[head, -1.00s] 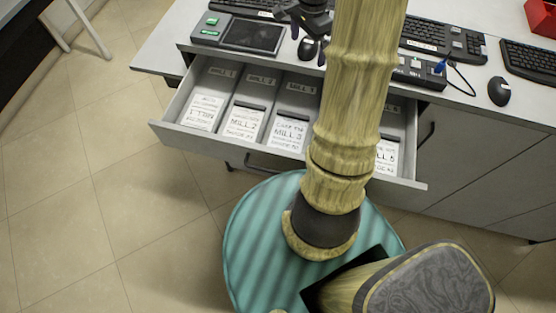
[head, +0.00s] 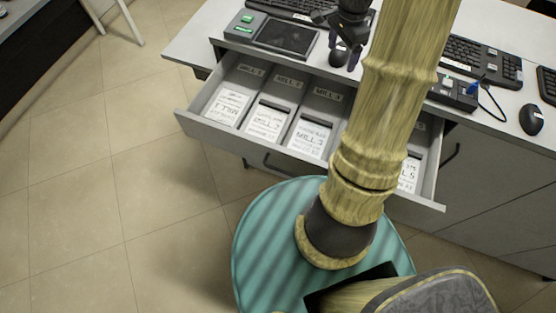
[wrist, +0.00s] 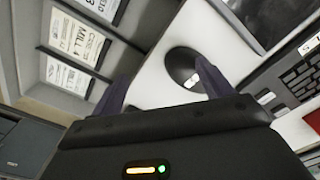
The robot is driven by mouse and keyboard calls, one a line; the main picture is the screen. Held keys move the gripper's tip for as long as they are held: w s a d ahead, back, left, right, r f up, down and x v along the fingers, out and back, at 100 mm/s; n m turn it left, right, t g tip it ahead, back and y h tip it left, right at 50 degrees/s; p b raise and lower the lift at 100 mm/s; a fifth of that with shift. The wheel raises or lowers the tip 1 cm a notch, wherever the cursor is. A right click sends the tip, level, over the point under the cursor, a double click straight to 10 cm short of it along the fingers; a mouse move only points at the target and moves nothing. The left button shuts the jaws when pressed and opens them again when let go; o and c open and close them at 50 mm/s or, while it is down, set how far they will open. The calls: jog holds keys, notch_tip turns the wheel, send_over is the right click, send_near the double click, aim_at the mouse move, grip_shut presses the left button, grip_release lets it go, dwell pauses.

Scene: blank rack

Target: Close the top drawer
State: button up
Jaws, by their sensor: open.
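The top drawer (head: 222,137) is pulled out from the desk, with its front panel standing well clear of the cabinet. It holds labelled compartments with white cards, such as a MILL 3 card (head: 308,137). My arm covers part of the drawer's right side. In the wrist view, the two dark fingers of my gripper (wrist: 160,78) are spread apart. A MILL 4 card (wrist: 78,42) lies to their upper left. I see no contact with the drawer.
A flat touchpad device (head: 285,37), keyboards (head: 476,62) and a second mouse (head: 531,120) stand on the desk. A closed drawer or door handle shows below. Tiled floor (head: 90,210) is clear at left.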

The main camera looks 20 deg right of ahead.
jog(key=s+a+n, duration=0.1)
jog(key=a+n, duration=0.1)
jog(key=a, duration=0.2)
jog(key=s+a+n, duration=0.1)
jog(key=a+n, duration=0.2)
jog(key=s+a+r+n+t, duration=0.1)
jog(key=a+n, duration=0.1)
jog(key=a, duration=0.2)
jog(key=shift+a, duration=0.3)
grip_shut()
jog(key=s+a+n+t, duration=0.1)
jog(key=s+a+n, duration=0.8)
jog(key=a+n, duration=0.1)
jog(key=shift+a+t, duration=0.15)
jog(key=shift+t, duration=0.15)
jog(key=shift+f, duration=0.1)
